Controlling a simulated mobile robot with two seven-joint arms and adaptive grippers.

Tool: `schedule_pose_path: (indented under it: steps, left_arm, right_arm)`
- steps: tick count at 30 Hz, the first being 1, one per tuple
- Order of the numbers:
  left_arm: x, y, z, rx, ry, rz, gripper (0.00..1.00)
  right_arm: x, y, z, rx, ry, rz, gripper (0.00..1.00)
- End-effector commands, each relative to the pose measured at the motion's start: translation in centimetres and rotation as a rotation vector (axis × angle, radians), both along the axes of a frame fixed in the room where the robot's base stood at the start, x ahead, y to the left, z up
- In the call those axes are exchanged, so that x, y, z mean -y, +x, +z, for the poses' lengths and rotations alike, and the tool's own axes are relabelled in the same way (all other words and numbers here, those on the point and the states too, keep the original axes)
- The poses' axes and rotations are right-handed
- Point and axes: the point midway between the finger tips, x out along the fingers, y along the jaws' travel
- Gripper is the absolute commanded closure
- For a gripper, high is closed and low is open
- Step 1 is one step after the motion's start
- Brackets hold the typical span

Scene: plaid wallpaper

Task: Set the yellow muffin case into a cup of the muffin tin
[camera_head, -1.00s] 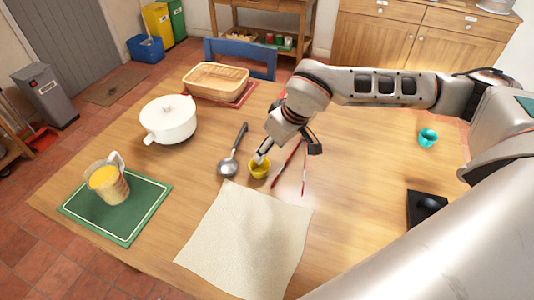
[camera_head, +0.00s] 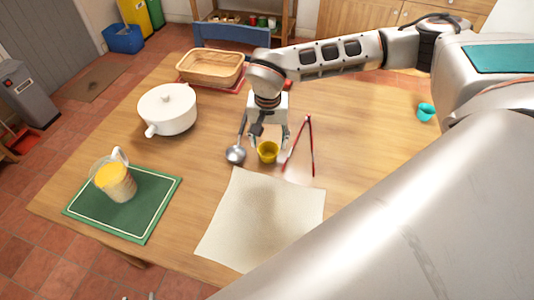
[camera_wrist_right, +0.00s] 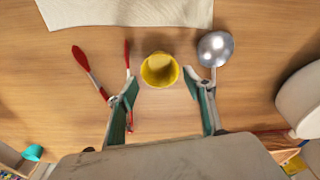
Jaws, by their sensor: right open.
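The yellow muffin case (camera_head: 267,152) stands upright on the wooden table, near the back edge of the cream cloth. My right gripper (camera_head: 267,143) is open and empty, pointing down above and just behind the case. In the right wrist view, the case (camera_wrist_right: 159,70) lies centred between the lines of the two open fingers, just beyond the fingertips (camera_wrist_right: 161,82). I see no contact. No muffin tin can be made out now; my right arm covers the right front of the table. My left gripper is not in view.
A ladle (camera_head: 236,154) lies close left of the case, red-handled tongs (camera_head: 309,150) close right. The cream cloth (camera_head: 262,218) lies in front. A white pot (camera_head: 168,110), jug (camera_head: 116,182) on a green mat and basket (camera_head: 210,68) stand farther off. A teal cup (camera_head: 426,112) is right.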

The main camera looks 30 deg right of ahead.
Motion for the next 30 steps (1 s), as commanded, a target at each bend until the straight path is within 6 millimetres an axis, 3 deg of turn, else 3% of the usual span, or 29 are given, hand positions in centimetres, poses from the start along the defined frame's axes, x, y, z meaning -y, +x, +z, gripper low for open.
schedule_pose_path:
  steps: [9,19,22,30]
  left_arm:
    - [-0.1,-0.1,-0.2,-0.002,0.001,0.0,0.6]
    - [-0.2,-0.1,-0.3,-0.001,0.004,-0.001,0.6]
    - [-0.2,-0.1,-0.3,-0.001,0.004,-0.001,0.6]
    - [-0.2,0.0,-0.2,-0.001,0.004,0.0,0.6]
  right_arm:
    - [0.1,0.0,-4.3,-0.001,0.0,0.002,0.49]
    - [0.2,0.2,-4.9,0.002,0.001,0.004,0.49]
    - [0.2,0.2,-4.9,0.002,0.001,0.004,0.7]
    - [0.2,0.2,-4.9,0.002,0.001,0.004,0.72]
